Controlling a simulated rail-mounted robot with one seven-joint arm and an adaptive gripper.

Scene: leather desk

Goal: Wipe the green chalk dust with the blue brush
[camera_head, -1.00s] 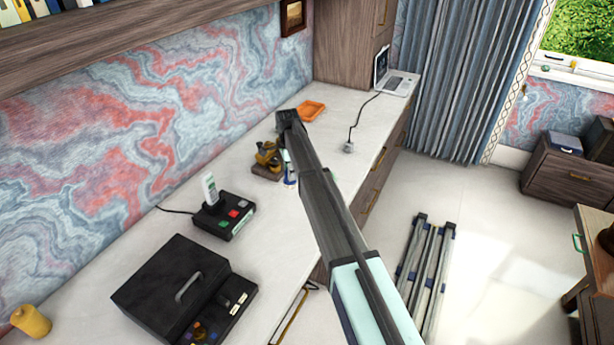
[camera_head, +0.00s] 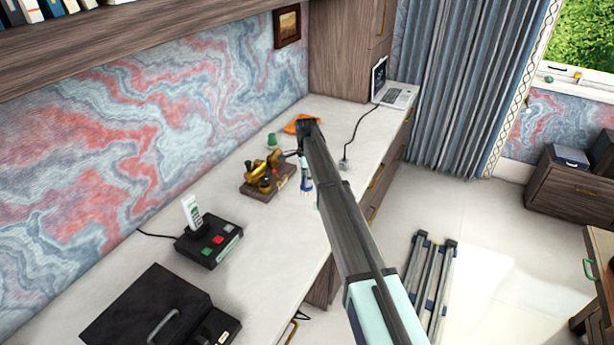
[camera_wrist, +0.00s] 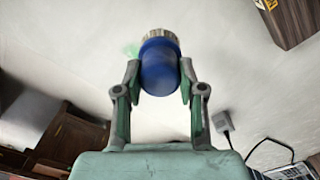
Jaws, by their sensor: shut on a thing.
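The blue brush (camera_wrist: 159,68) is between the fingers of my gripper (camera_wrist: 159,88) in the wrist view. Its rounded blue handle faces the camera, and its pale bristled end points away toward the white desktop. My gripper is shut on it. A faint green chalk dust patch (camera_wrist: 131,50) lies on the desktop just left of the bristles. I cannot tell whether the bristles touch the desk. In the head view, the blue and white brush (camera_head: 306,188) hangs below the end of my arm, right of the brass instrument.
A brass instrument on a wooden base (camera_head: 265,178) stands close left of the brush. A green object (camera_head: 271,141) and an orange tray (camera_head: 299,124) lie behind. A phone on a black dock (camera_head: 208,240) and a black case (camera_head: 150,310) stand nearer. A laptop (camera_head: 395,95) sits far right.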

